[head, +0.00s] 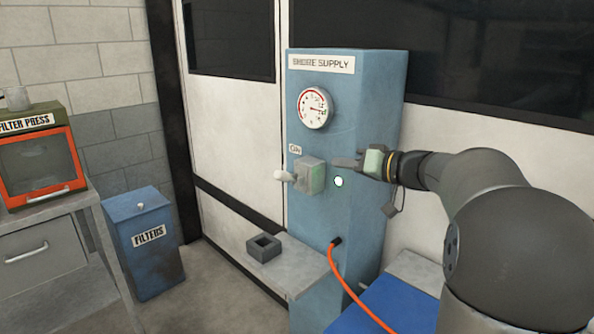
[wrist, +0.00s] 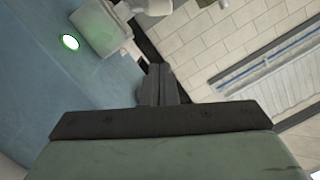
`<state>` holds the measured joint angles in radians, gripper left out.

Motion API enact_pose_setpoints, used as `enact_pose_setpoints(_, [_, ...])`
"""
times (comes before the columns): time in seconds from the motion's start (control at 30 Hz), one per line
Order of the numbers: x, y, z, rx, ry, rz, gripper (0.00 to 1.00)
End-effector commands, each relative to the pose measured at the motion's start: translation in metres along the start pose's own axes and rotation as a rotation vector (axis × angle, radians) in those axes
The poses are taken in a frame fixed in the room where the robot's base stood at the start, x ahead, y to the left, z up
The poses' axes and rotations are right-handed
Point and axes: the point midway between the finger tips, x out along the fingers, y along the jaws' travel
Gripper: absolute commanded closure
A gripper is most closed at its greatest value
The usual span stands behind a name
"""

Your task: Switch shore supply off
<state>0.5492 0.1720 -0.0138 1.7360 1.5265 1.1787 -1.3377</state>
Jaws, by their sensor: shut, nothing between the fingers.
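The blue shore supply cabinet (head: 360,95) stands in the middle of the head view. A grey-green switch box (head: 310,176) is on its front, under a small ON label (head: 295,150). A short lever with a pale round knob (head: 278,175) sticks out to the left of the box. The box also shows at the top left of the wrist view (wrist: 100,28), with the pale knob (wrist: 157,6) at the top edge. A green lamp (head: 338,182) glows right of the box. My gripper (head: 337,162) is shut and empty, just right of the box; I cannot tell whether it touches.
A round gauge (head: 314,107) is above the switch. An orange cable (head: 352,290) leaves the cabinet below. A grey ledge (head: 300,272) with a small dark square holder (head: 264,247) juts out in front. A blue filters bin (head: 145,255) stands to the left.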

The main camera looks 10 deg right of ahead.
Motion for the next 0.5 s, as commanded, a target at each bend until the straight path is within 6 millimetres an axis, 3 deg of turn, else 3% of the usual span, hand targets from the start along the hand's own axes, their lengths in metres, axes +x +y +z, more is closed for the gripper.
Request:
enact_pose_setpoints(0.17, [0.013,-0.001,0.000,0.002,-0.003,-0.002,1.00])
enact_pose_setpoints(0.5, [0.083,-0.003,-0.001,0.004,-0.006,-0.004,1.00])
